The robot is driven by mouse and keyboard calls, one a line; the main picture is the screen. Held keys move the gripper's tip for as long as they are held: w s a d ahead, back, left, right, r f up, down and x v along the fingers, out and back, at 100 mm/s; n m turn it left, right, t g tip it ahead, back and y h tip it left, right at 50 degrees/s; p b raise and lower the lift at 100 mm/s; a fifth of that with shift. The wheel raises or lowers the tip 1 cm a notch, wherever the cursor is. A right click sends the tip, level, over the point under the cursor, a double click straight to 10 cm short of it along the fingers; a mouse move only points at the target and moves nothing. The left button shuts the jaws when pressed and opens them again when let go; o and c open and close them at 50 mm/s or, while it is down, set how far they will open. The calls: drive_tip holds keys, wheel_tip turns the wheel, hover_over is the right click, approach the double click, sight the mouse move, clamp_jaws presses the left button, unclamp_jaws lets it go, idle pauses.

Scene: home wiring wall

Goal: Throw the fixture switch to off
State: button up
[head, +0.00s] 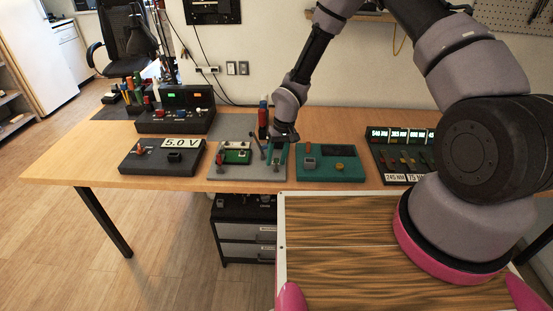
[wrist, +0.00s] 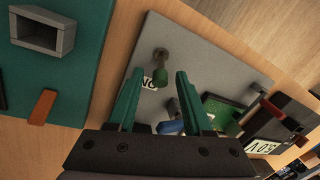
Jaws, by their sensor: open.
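The grey fixture plate (head: 250,174) lies on the wooden table below my gripper; it fills the middle of the wrist view (wrist: 205,50). A short switch lever with a green tip (wrist: 160,77) stands on it beside a white label that reads ON, seen upside down and partly covered. My gripper (head: 279,158) points down over the plate's right part. Its two teal fingers (wrist: 158,88) are open, one on each side of the green tip in the wrist view. I cannot tell whether they touch it. The gripper hides the switch in the head view.
A green circuit board (head: 237,153) and a red lever (head: 220,160) sit on the plate's left part. A blue part (wrist: 172,127) shows between the fingers. A teal panel (head: 330,174) stands right, a black 5.0 V box (head: 150,165) left.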

sight(276, 175)
clamp_jaws()
drive_tip(key=shift+s+t, duration=0.2)
drive_tip(key=shift+t, duration=0.1)
drive_tip(key=shift+s+a+r+t, duration=0.15)
drive_tip(key=shift+s+t, duration=0.2)
drive_tip(key=shift+t, duration=0.45)
drive_tip(key=t, duration=0.1)
drive_tip(key=s+t, duration=0.1)
drive_tip(key=t, duration=0.1)
drive_tip(key=shift+s+n, duration=0.1)
drive_tip(key=shift+n, duration=0.2)
drive_tip(key=shift+s+f+t, duration=0.1)
drive_tip(key=shift+s+t, duration=0.25)
drive_tip(key=shift+t, duration=0.6)
drive_tip(key=shift+s+f+t, duration=0.1)
drive_tip(key=shift+s+t, duration=0.25)
drive_tip(key=shift+t, duration=0.55)
drive_tip(key=shift+s+t, duration=0.35)
drive_tip(key=shift+t, duration=0.6)
unclamp_jaws()
